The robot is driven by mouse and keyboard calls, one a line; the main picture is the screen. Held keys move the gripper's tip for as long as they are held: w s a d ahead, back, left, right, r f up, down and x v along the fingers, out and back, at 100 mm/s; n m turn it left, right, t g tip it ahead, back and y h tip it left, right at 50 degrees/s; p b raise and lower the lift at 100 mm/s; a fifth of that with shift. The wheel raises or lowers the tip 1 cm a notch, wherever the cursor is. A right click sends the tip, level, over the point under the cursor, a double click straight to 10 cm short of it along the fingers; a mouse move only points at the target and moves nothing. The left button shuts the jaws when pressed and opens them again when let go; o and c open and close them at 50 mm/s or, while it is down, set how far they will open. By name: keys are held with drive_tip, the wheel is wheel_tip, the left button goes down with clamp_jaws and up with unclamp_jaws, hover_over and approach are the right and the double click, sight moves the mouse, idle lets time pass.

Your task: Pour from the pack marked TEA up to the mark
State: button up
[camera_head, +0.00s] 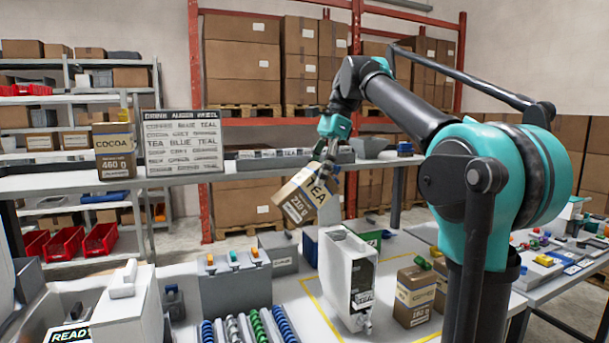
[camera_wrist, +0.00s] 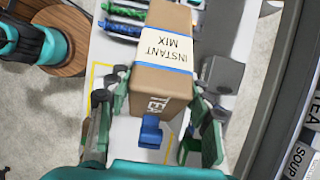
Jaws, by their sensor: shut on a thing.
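The dispenser has a dark window and a small label that seems to read TEAL; I cannot make out a fill mark or level. In the wrist view my gripper (camera_wrist: 158,108) has a finger on each side of the pack (camera_wrist: 165,78), whose label reads INSTANT MIX. A blue clip (camera_wrist: 150,135) shows at its near end. No poured stream shows.
Another brown pack (camera_head: 413,292) stands right of the dispenser. A COCOA pack (camera_head: 115,152) and a printed sign (camera_head: 183,142) stand on the back shelf. A grey box with coloured tabs (camera_head: 235,285) and several coloured coils (camera_head: 258,326) lie to the left.

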drive_tip(key=shift+s+a+r+t+h, duration=0.1)
drive_tip(key=shift+r+t+h, duration=0.15)
drive_tip(key=shift+h, duration=0.35)
drive_tip(key=shift+a+r+t+h, duration=0.1)
drive_tip(key=shift+t+h, duration=0.15)
drive_tip(key=shift+h, duration=0.35)
drive_tip(key=shift+r+t+h, duration=0.3)
drive_tip(key=shift+t+h, duration=0.2)
drive_tip(key=shift+h, duration=0.7)
drive_tip(key=shift+d, duration=0.1)
